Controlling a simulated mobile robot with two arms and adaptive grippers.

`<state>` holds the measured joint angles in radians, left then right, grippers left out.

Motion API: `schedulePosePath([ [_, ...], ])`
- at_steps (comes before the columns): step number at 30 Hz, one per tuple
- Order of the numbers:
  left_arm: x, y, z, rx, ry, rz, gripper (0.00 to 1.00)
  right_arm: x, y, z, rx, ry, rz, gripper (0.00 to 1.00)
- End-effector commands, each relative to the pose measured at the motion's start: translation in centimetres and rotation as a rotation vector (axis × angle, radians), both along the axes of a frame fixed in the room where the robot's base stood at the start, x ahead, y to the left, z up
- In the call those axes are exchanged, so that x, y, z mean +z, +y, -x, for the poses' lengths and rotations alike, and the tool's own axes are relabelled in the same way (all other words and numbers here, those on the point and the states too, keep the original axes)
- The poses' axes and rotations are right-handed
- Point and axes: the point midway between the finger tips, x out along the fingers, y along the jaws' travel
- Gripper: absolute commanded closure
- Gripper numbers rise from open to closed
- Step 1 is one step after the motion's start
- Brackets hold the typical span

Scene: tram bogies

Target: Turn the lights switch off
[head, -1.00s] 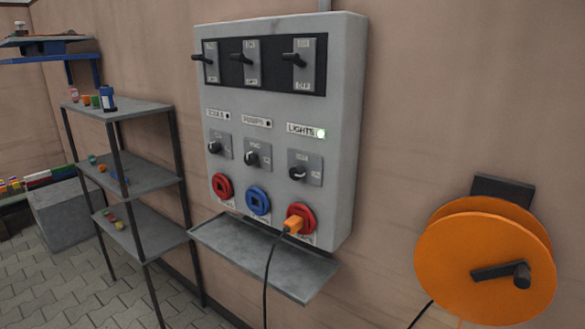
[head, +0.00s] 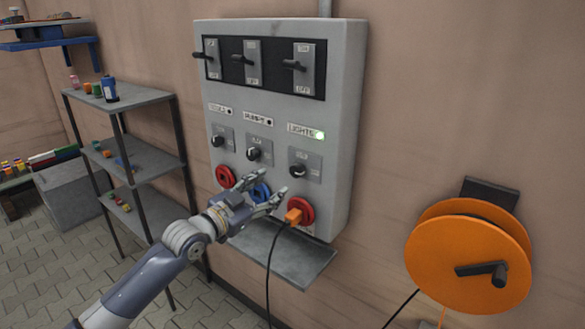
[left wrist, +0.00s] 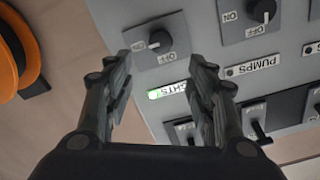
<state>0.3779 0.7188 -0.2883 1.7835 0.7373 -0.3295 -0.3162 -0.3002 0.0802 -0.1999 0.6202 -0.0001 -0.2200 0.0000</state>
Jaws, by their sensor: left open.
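The lights switch, a dark rotary knob (head: 298,171) on a grey plate, sits in the right column of the wall box. Above it the LIGHTS label (head: 301,131) has a lit green lamp (head: 320,135). In the left wrist view the knob (left wrist: 160,41) appears upside down, with ON and OFF marks, beyond and between the fingertips. My left gripper (head: 273,184) is open and empty, in front of the box, left of and slightly below the knob in the head view. Its spread fingers (left wrist: 161,62) show in the left wrist view, apart from the knob. My right gripper is not in view.
The grey box (head: 345,110) has lever switches (head: 293,65) on top and a PUMPS knob (head: 253,154) beside. An orange plug (head: 293,216) with a hanging cable is in the red socket (head: 303,209). A tray (head: 300,262) juts below. An orange reel (head: 460,260) hangs right.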

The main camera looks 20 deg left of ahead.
Motion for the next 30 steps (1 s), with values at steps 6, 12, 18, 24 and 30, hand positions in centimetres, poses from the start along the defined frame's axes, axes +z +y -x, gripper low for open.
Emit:
schedulePosePath([
  [6,0.3,-0.9,-2.5,0.001,0.001,0.003,0.49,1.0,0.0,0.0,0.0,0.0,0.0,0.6],
  [12,0.3,-2.0,-5.6,0.001,-0.001,0.002,0.49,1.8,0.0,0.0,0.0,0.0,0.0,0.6],
  [18,0.0,-3.0,-8.2,0.001,0.001,0.002,0.49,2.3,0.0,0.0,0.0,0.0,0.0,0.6],
  [24,-0.1,-3.4,-9.6,0.001,0.001,0.001,0.49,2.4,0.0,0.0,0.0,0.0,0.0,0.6],
  [30,-0.1,-3.6,-10.0,0.001,0.001,0.002,0.49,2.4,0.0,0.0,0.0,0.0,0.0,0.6],
])
